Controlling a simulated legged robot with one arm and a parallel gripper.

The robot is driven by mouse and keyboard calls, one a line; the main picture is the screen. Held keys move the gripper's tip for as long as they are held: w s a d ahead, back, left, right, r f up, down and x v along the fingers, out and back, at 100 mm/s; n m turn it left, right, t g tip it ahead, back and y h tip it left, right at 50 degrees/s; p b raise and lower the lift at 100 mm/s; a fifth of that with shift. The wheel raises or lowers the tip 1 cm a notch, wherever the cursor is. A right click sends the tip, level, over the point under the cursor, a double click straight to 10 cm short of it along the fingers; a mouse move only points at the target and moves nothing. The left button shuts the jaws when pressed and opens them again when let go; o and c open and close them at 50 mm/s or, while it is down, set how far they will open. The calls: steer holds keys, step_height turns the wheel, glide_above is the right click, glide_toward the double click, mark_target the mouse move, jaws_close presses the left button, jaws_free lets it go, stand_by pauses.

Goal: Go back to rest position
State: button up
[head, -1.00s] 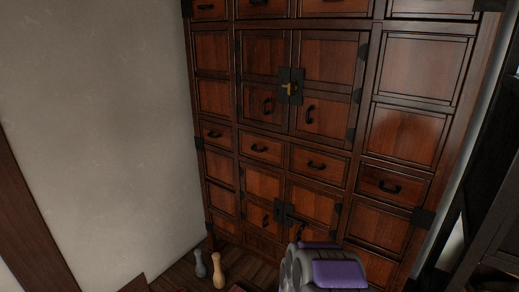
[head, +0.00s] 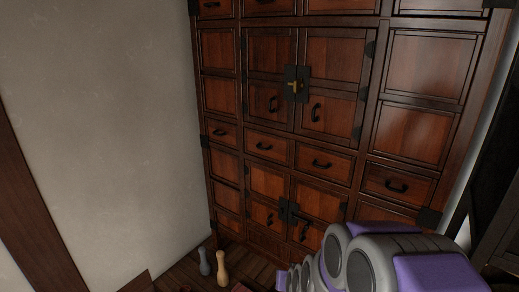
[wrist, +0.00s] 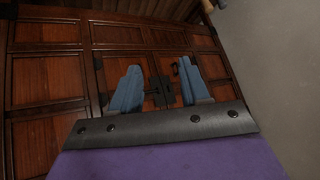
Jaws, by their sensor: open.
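My gripper (wrist: 158,72) shows in the wrist view with its two blue fingers apart and nothing between them. Beyond the fingers is the wooden cabinet (wrist: 50,82), with a dark metal latch (wrist: 161,90) of its doors seen between them. In the head view my grey and purple arm fills the lower right in front of the cabinet (head: 335,60). My gripper's fingers cannot be made out there.
The cabinet doors and drawers look closed. A grey pin-shaped object (head: 204,262) and a tan one (head: 222,267) stand on the floor by the cabinet's lower left. A plain wall (head: 100,120) is at left. Dark furniture (head: 497,235) stands at the right edge.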

steer(key=s+d+r+g, duration=0.2)
steer(key=s+r+g, duration=0.1)
steer(key=s, duration=0.8)
steer(key=s+d+r+g, duration=0.1)
steer(key=s+r+g, duration=0.2)
steer(key=s, duration=0.9)
steer(key=s+d+r+n+g+h, duration=0.1)
steer(key=s+d+r+g, duration=0.1)
steer(key=s, duration=1)
step_height(320, 180, up, 3)
steer(key=shift+d+f+g+b, duration=0.2)
steer(key=shift+d+g+b, duration=0.15)
steer(key=shift+g, duration=0.55)
steer(key=shift+w, duration=0.1)
